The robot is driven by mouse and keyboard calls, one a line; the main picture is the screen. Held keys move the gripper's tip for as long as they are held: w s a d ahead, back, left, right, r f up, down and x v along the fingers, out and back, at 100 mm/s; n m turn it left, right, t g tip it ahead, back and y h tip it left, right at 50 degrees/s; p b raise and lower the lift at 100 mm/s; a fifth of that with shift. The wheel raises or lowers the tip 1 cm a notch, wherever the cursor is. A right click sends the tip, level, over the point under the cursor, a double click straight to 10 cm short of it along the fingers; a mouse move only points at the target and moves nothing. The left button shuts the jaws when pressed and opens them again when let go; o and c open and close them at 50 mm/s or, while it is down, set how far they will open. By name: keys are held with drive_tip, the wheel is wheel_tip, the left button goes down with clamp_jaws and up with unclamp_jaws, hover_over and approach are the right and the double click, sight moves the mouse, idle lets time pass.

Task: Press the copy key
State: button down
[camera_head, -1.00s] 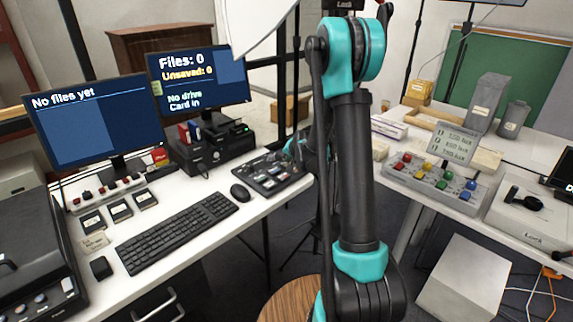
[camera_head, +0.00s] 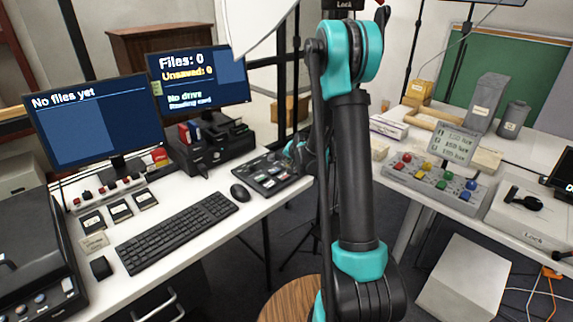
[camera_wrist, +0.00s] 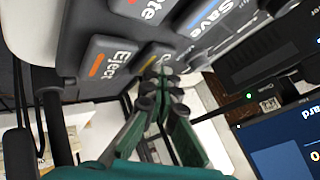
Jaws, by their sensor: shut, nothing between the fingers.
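The dark key panel (camera_head: 265,172) lies at the right end of the white desk. In the wrist view its keys show close up: a Save key (camera_wrist: 210,16) with a blue stripe, an Eject key (camera_wrist: 112,60) with an orange stripe, and a key ending in "te" (camera_wrist: 142,10). A yellow-striped key (camera_wrist: 150,57) is partly hidden behind my fingertips, and its label cannot be fully read. My gripper (camera_wrist: 160,76) is shut and empty, its tips at or very near this key. Contact cannot be told. In the head view my gripper is mostly hidden by my arm.
The card reader unit (camera_head: 210,147) and the status monitor (camera_head: 198,80), reading "No drive" and "Reading card", stand behind the panel. A mouse (camera_head: 240,193) and keyboard (camera_head: 178,230) lie to the left. A second table (camera_head: 400,210) with a coloured-knob box stands at right.

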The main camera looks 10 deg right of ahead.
drive_tip(key=shift+r, duration=0.9)
drive_tip(key=shift+r, duration=0.1)
drive_tip(key=shift+r, duration=2.4)
